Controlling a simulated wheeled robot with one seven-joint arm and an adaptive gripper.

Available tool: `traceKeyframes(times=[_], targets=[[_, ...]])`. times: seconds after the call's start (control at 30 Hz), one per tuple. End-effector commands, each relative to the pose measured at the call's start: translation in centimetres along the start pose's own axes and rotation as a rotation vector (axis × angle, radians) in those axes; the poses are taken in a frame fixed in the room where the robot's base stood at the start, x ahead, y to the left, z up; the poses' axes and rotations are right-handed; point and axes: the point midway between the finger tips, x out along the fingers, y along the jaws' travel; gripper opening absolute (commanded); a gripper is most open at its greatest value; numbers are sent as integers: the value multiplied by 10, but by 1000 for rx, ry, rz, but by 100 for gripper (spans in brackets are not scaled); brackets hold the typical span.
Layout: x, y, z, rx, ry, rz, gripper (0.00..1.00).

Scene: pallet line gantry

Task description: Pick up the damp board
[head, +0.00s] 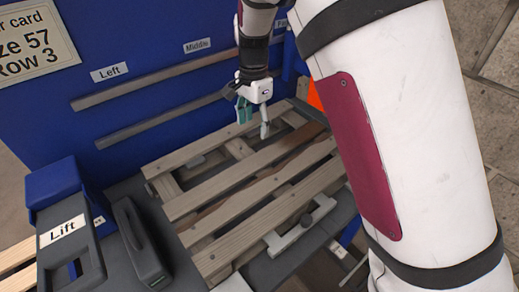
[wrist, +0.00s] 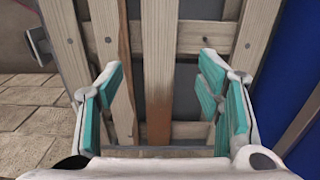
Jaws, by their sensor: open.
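The pallet (head: 160,188) has several pale wooden slats. One slat (head: 246,172) turns dark reddish-brown near its far right end, like a damp stain. In the wrist view a slat (wrist: 158,70) with a brown lower end runs between my fingers. The neighbouring slat (wrist: 109,60) also has a brown edge, so I cannot be sure which is the damp board. My gripper (head: 254,122) is open above the far side of the pallet. In the wrist view its teal-padded fingers (wrist: 165,108) stand apart with nothing gripped between them.
A blue panel (head: 45,110) with "Left" (head: 109,71) and "Middle" (head: 197,46) labels stands behind the pallet. A grey block labelled "Lift" (head: 75,265) and a dark handle-like piece (head: 138,245) stand left of it. A light clamp-like bar (head: 300,228) lies at the near edge.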

Motion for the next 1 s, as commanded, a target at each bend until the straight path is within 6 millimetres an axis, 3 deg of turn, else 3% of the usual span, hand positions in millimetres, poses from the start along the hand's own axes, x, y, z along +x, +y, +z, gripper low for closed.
traceKeyframes(times=[0.17, 0.43, 0.77, 1.0], targets=[[21, -1, 1, 7, 2, 6, 60], [70, 0, 0, 6, 2, 6, 60], [96, 1, -1, 4, 2, 5, 60], [130, 2, -4, 5, 2, 4, 60]])
